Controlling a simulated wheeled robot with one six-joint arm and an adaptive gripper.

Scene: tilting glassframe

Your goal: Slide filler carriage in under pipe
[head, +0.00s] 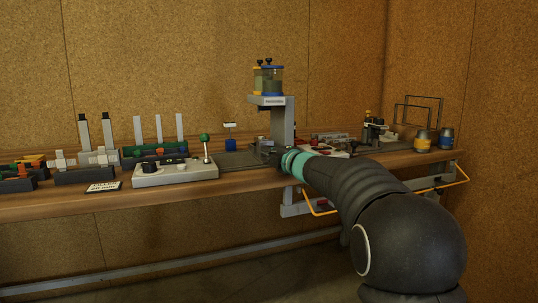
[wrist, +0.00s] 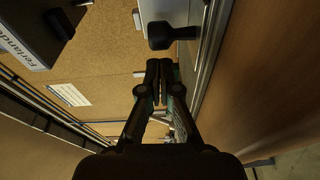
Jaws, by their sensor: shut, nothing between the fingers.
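The filler stand (head: 284,121) rises from the bench in the head view, with an overhanging labelled head and clear containers (head: 267,80) on top. Its labelled head (wrist: 28,40) also shows at the upper left of the wrist view. A grey block (wrist: 178,12) with a black knob (wrist: 160,36), seemingly the carriage, sits beside a metal rail (wrist: 212,45) at the top of the wrist view. My gripper (wrist: 158,66) is shut and empty, apart from the knob in the picture. In the head view my arm hides much of the stand's foot. I cannot make out the pipe.
A grey control box (head: 175,173) with a green-topped lever (head: 205,146) stands left of the stand. Racks and blocks (head: 85,170) fill the bench's left end.

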